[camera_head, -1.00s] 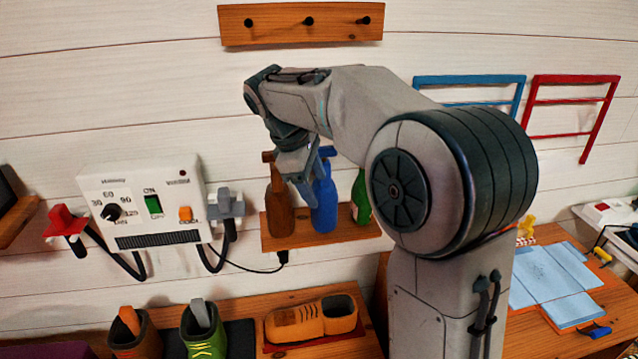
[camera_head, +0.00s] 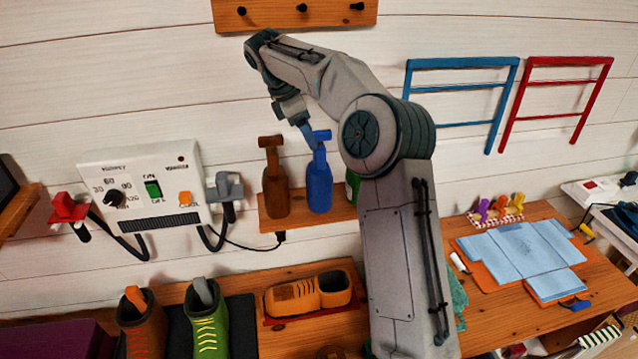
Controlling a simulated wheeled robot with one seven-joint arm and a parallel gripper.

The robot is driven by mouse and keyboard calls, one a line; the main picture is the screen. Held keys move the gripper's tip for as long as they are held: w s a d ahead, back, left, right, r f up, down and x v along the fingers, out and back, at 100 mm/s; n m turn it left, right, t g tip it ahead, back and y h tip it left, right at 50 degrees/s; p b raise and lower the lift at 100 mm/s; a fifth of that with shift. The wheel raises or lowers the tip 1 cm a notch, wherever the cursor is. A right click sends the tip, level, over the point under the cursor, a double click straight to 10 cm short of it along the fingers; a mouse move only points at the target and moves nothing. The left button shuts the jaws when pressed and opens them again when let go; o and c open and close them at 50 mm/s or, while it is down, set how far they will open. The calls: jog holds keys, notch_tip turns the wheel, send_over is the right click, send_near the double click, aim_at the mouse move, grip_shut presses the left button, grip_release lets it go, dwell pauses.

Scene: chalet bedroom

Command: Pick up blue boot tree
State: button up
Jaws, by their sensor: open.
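A blue bottle-shaped thing (camera_head: 320,188) with a T-shaped top stands upright on the small wooden wall shelf (camera_head: 290,224). I cannot tell whether it is the boot tree, and I see no other clear blue boot tree. My gripper (camera_head: 308,135) is open and points down close to the blue thing's top, at its upper left. I cannot tell whether it touches it. A brown boot (camera_head: 140,332) holds an orange insert (camera_head: 135,297). A green boot (camera_head: 207,328) holds a grey insert (camera_head: 204,292). Both boots stand on the lower bench at left.
A brown bottle (camera_head: 276,190) stands left of the blue one; a green bottle (camera_head: 352,187) is partly hidden behind my arm. A white dryer box (camera_head: 145,185) with hoses hangs at left. A table with blue sheets (camera_head: 520,250) stands right.

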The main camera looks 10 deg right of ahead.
aim_at(319, 176)
jog(key=shift+p+x, duration=0.65)
jog(key=shift+x, duration=2.05)
jog(key=shift+d+r, duration=0.1)
grip_shut()
